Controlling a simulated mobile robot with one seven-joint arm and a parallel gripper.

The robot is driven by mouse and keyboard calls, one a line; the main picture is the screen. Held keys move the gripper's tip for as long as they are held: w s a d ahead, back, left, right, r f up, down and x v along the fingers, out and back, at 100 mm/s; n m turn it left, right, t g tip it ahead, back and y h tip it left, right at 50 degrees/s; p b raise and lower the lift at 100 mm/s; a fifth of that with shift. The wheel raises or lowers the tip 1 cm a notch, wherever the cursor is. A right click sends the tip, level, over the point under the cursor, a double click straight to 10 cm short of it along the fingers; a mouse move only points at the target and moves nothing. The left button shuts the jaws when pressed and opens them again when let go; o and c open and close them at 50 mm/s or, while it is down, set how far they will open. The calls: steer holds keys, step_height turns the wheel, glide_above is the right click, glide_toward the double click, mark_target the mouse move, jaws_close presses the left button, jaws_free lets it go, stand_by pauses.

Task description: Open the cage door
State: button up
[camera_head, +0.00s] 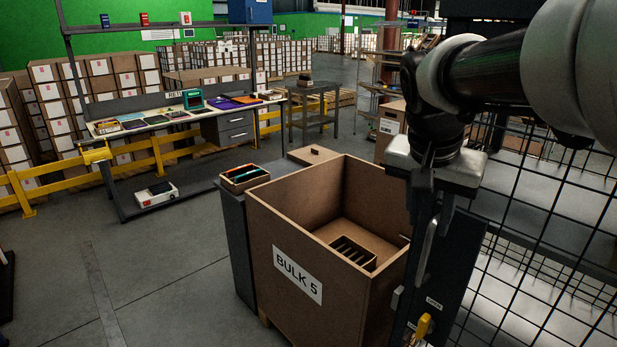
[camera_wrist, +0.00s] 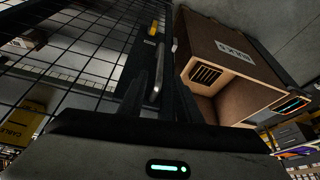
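The cage door is black wire mesh with a dark solid edge strip. Its mesh (camera_head: 540,240) fills the right side of the head view, and the mesh (camera_wrist: 75,65) is at upper left in the wrist view. A silver bar handle (camera_head: 426,252) is on the strip; it also shows in the wrist view (camera_wrist: 157,75). A yellow piece (camera_head: 422,327) is below the handle in the head view. My gripper (camera_head: 428,215) is at the handle's upper end. In the wrist view its dark fingers (camera_wrist: 160,88) are apart, with the handle appearing between them. Contact cannot be told.
A large brown carton marked BULK 5 (camera_head: 297,275) stands open beside the door strip. A small bin (camera_head: 245,178) sits by its left corner. A workbench (camera_head: 180,119) stands farther back at left. The floor (camera_head: 160,270) at front left is clear.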

mark_target(427, 247)
steer(key=b+x, duration=0.1)
steer(key=x, duration=1.1)
steer(key=shift+c, duration=0.3)
steer(key=shift+r, duration=0.1)
jaws_close()
